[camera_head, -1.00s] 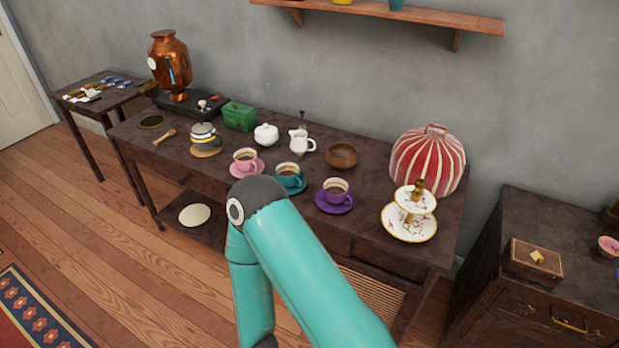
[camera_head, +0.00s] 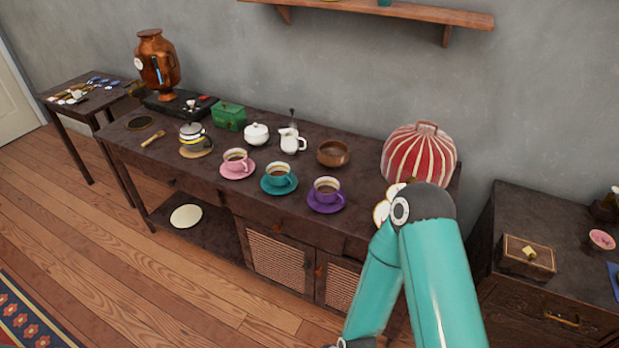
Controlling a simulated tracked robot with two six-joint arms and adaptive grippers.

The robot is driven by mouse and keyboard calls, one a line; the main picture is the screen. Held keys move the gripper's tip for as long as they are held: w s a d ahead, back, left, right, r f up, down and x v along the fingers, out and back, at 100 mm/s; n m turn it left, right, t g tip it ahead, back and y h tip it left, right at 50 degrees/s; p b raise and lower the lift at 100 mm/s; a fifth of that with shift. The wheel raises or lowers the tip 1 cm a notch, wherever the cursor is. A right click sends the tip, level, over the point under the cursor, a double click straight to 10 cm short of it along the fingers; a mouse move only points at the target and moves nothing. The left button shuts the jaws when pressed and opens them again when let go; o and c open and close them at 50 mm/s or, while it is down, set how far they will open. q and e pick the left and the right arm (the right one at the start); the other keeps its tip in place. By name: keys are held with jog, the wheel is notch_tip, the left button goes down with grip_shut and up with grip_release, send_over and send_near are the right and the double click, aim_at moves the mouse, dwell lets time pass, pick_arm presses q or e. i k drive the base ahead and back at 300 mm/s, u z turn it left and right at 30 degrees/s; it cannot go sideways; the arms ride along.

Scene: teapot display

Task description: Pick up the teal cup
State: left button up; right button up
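The teal cup (camera_head: 278,174) stands upright on its teal saucer (camera_head: 268,188) near the front edge of the dark table, with dark liquid in it. The pink cup (camera_head: 236,159) stands to its left and the purple cup (camera_head: 326,189) to its right, each on a matching saucer. A teal arm of mine rises from the bottom right, with its bent joint in front of the table's right end. Neither gripper shows in this view.
Behind the cups on the table (camera_head: 222,192) are a white sugar bowl (camera_head: 256,135), a white creamer (camera_head: 292,141) and a wooden bowl (camera_head: 333,153). A red striped tea cosy (camera_head: 418,155) stands at the right end. My arm mostly hides the tiered plate.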

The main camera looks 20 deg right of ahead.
aim_at(277, 173)
jog(key=z, duration=0.05)
jog(key=i, duration=0.95)
jog(key=z, duration=0.05)
